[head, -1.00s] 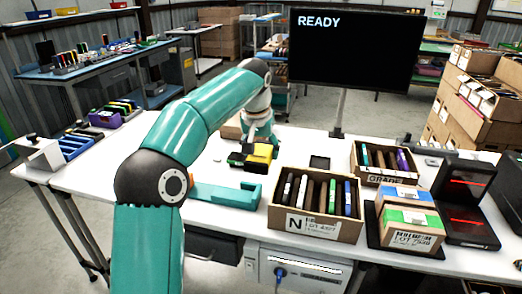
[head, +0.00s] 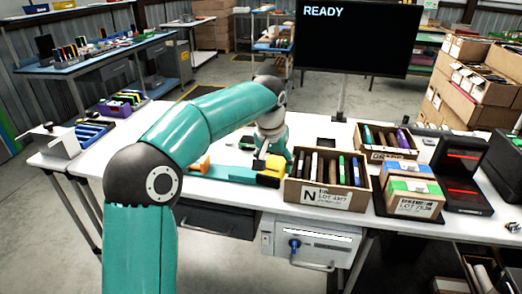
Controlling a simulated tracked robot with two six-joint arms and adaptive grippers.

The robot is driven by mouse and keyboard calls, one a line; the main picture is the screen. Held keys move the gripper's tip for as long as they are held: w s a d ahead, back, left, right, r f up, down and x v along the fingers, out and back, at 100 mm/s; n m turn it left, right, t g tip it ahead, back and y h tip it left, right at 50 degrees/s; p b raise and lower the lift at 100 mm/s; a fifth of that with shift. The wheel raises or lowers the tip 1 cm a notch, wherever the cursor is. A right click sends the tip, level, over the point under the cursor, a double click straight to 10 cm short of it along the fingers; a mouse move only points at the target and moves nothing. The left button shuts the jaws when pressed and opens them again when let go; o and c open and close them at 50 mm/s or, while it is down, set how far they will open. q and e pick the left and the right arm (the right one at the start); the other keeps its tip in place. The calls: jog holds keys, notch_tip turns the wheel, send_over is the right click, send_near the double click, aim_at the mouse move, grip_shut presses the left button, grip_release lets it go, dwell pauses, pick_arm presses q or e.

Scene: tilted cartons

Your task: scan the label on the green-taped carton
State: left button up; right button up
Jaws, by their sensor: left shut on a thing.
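The green-taped carton (head: 411,207) sits at the front right of the table on a dark pad, with a printed white label on its front face. A blue-taped carton (head: 398,169) is right behind it. My left gripper (head: 272,160) points down left of the carton marked N and is shut on a yellow-and-black thing (head: 269,180). The arm and gripper hide part of this thing, and I cannot tell whether it touches the table. A teal holder (head: 232,173) lies just left of it. My right gripper is not in view.
The open carton marked N (head: 327,197), full of upright items, stands between my left gripper and the taped cartons. Another open carton (head: 388,142) is behind. Black devices with red lines (head: 467,188) stand at the right. A monitor (head: 352,38) reads READY.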

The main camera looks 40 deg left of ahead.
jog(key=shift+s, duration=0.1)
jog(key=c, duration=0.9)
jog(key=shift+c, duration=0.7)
pick_arm(q)
jog(key=s+d+f+m+h, duration=0.1)
jog(key=d+f+m, duration=0.3)
jog(key=d+f, duration=1.4)
jog(key=shift+s+d+f, duration=0.25)
jog(key=shift+d+f, duration=0.1)
jog(key=shift+f, duration=0.45)
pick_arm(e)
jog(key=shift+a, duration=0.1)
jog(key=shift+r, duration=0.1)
